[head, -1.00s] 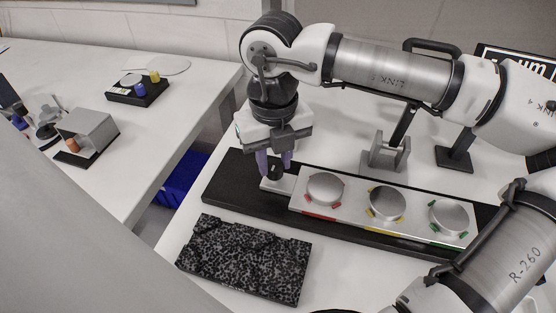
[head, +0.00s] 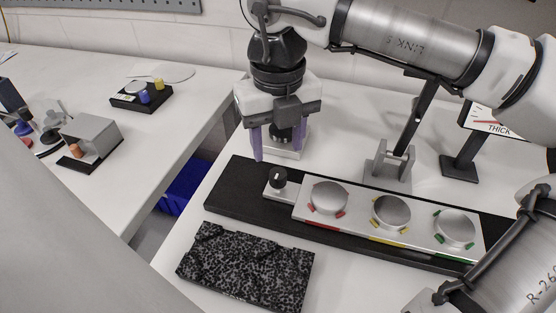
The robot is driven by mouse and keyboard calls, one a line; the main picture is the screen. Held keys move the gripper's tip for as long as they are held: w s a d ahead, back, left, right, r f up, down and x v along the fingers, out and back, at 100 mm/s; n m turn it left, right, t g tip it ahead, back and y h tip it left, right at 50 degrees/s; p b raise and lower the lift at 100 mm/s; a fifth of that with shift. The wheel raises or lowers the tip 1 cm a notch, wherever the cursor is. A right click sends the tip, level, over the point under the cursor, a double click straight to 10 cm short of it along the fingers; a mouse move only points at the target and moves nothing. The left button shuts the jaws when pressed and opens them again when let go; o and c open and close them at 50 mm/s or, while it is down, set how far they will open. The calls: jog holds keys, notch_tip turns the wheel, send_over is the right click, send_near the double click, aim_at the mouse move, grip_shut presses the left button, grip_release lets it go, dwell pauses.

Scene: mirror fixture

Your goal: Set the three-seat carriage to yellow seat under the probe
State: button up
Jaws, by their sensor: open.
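The three-seat carriage (head: 357,227) is a silver plate on a long black rail (head: 232,195). Its round mirrored seats have red (head: 328,197), yellow (head: 391,212) and green (head: 455,228) marks, from left to right. A black knob (head: 278,178) stands on the small block at the carriage's left end. My gripper (head: 278,153) is open, its purple fingers pointing down, above and behind the knob and apart from it. A grey bracket with a slanted dark arm (head: 413,120) stands behind the yellow seat. I cannot tell which seat is exactly under the probe.
A speckled black block (head: 245,268) lies in front of the rail. A dial marked THICK (head: 490,121) stands at the back right. A pale object (head: 290,151) behind my fingers is partly hidden. A second table with small fixtures is at left, past a gap with a blue bin (head: 184,184).

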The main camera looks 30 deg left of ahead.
notch_tip(320, 180, up, 8)
jog(key=shift+f, duration=0.2)
dwell(0.5)
